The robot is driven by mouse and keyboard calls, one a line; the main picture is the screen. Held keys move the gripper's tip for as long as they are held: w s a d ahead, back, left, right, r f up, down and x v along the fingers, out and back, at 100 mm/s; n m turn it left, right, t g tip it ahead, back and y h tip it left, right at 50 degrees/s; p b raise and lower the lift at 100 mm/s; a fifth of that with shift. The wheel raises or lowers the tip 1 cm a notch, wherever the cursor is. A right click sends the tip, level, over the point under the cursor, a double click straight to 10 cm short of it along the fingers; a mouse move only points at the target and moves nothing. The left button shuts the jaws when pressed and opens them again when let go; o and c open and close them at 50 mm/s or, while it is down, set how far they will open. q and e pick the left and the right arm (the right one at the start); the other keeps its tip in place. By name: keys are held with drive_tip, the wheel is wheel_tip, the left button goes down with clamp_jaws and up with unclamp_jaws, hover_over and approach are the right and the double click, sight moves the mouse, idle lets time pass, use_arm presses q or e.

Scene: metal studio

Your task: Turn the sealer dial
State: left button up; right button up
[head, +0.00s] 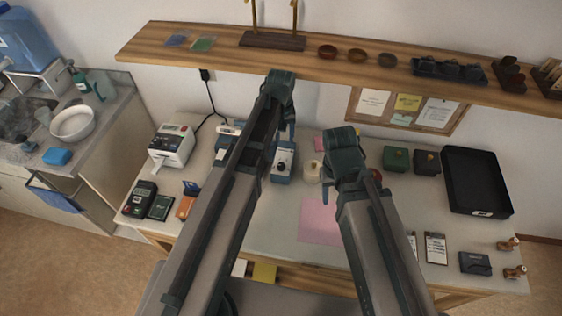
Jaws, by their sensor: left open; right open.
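The sealer (284,154) appears to be the blue and white device on the table, left of centre in the head view. A small dark dial (281,165) shows on its front face. My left arm crosses in front of the device and hides much of it. My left gripper (291,134) points down over the sealer's upper right part; whether it touches is not clear. My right gripper (328,180) hangs to the right of the sealer, near a cream roll. Both grippers are open, with no object visible in them.
A wooden shelf (225,58) runs above the table's back edge. A label printer (171,146) and a card terminal (141,196) stand left. A pink sheet (318,222) lies in the middle. A black tray (476,181) and dark green boxes (397,160) are right.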

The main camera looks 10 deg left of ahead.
sight(281, 164)
use_arm(q)
wheel_tip(281, 164, down, 13)
drive_tip(key=b, duration=1.2)
drive_tip(key=shift+f+b, duration=0.1)
drive_tip(key=shift+b, duration=0.25)
use_arm(e)
wheel_tip(281, 164, down, 13)
drive_tip(key=shift+f, duration=0.15)
use_arm(q)
clamp_jaws()
